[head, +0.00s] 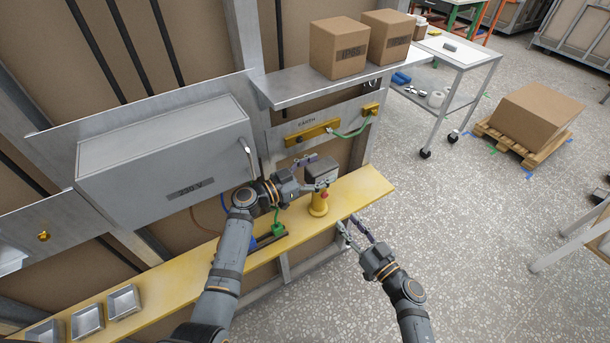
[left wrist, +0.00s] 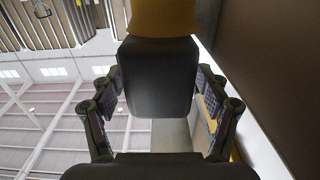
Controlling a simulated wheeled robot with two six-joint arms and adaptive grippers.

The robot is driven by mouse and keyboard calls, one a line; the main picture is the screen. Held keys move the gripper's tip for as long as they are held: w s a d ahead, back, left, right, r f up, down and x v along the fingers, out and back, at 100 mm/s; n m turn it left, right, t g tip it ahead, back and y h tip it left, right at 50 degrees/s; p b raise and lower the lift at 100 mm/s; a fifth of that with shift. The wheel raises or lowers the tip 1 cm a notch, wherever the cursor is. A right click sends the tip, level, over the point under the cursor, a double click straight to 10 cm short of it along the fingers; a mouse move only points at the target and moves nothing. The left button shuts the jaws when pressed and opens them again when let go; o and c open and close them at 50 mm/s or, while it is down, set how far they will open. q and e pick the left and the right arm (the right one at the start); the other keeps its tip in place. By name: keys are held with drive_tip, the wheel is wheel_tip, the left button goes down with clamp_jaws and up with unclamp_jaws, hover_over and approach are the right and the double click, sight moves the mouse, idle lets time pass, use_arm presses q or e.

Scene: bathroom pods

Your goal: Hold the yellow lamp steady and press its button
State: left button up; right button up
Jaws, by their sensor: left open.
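The yellow lamp (head: 318,208) stands upright on the yellow shelf (head: 362,193), with a dark grey head (head: 321,170) and a small red button (head: 323,195) on its yellow body. My left gripper (head: 318,172) is open, its fingers on either side of the lamp head. In the left wrist view the dark head (left wrist: 157,80) lies between the open fingers of the left gripper (left wrist: 160,95), with the yellow body (left wrist: 162,18) above it; narrow gaps seem to show at both sides. My right gripper (head: 348,222) is open and empty, in front of the shelf edge, right of and below the lamp.
A grey 230 V box (head: 165,150) is on the wall at left. A metal shelf (head: 290,88) with cardboard boxes (head: 338,48) is above. A green part (head: 277,222) stands left of the lamp. Metal trays (head: 123,302) sit at far left.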

use_arm(q)
drive_tip(key=shift+w+d, duration=0.25)
drive_tip(key=shift+d, duration=0.05)
drive_tip(key=c, duration=1.5)
drive_tip(key=shift+c, duration=0.2)
use_arm(e)
clamp_jaws()
